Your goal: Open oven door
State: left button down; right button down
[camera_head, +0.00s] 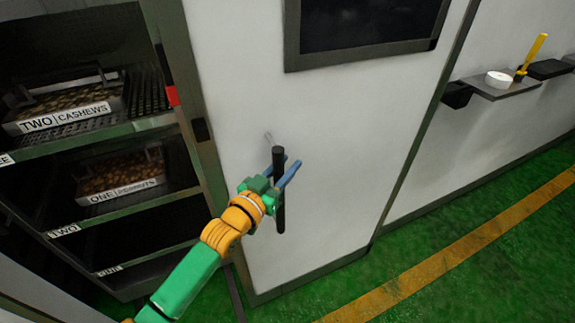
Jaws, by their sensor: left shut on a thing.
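The oven door (340,110) is a tall white panel with a dark window in its upper part. A black upright bar handle (279,217) stands off its face, left of the panel's middle. My left gripper (282,170), with blue fingers and a green body, is shut on this handle at about its middle, one finger on each side. Its orange and green arm comes up from the lower left. To the left of the door's edge, shelves show in a dark space; I cannot tell how far the door stands open. My right gripper is out of view.
At left, a shelf unit (105,133) holds trays of nuts, including one labelled TWO CASHEWS (62,119). At upper right, a wall shelf (508,90) carries a white round item (499,79) and a yellow-handled tool (535,50). The green floor (480,235) at right is clear.

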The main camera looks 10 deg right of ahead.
aim_at(275, 179)
pick_arm(q)
jog(key=shift+f, duration=0.1)
jog(key=c, duration=0.9)
grip_release()
jog(key=shift+a, duration=0.1)
jog(key=v, duration=0.7)
